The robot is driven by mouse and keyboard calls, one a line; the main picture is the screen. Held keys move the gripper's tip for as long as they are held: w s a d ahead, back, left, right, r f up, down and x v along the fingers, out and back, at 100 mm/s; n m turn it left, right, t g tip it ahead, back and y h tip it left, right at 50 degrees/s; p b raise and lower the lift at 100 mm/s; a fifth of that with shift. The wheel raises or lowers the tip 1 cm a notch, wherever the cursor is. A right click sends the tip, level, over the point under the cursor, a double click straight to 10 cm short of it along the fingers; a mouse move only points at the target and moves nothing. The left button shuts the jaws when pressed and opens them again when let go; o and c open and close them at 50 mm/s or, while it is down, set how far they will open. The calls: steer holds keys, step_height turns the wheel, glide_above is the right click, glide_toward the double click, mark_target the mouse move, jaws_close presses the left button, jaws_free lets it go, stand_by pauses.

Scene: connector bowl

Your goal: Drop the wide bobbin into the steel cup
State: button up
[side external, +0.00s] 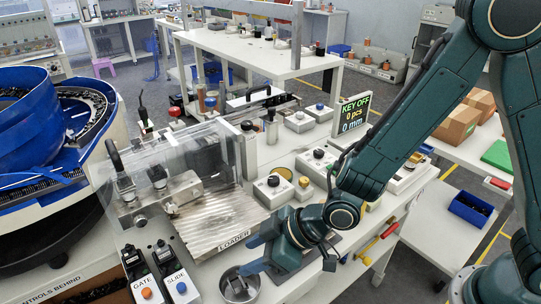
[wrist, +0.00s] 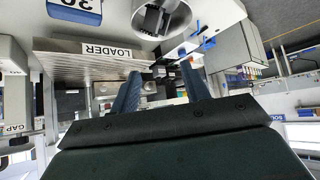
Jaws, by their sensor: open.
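The steel cup (side external: 225,293) stands on the white bench at the bottom of the side view. It also shows at the top of the wrist view (wrist: 183,20). A dark grey metal piece (wrist: 153,19) is inside the cup and seems to be the wide bobbin; its full shape is hard to make out. It also shows small in the side view (side external: 238,286). My gripper (side external: 249,257) is just behind the cup in the side view, its blue-green fingers apart. In the wrist view the space between the fingers (wrist: 160,75) is empty.
The ribbed loader plate (side external: 215,222) and a clear guard lie behind my gripper. The GATE and SLIDE button boxes (side external: 181,287) stand left of the cup. A blue bowl feeder (side external: 40,115) is at far left. Several small button boxes sit behind my wrist, and tools hang at the bench's right edge.

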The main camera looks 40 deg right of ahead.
steer(key=shift+r, duration=0.1)
steer(key=v, duration=0.7)
stand_by(0.5)
steer(key=shift+s+d+r, duration=0.1)
steer(key=shift+d, duration=0.05)
steer(key=shift+r, duration=0.1)
steer(key=s+d+r+m+h, duration=0.35)
steer(key=d+r, duration=0.75)
steer(key=d, duration=0.4)
steer(key=s+d+r+m+h, duration=0.3)
steer(key=s+d+r+m, duration=0.1)
steer(key=s+d, duration=0.5)
steer(key=shift+s+r+m+g, duration=0.25)
steer(key=shift+s+m+g, duration=0.15)
steer(key=shift+s+m, duration=0.5)
stand_by(0.3)
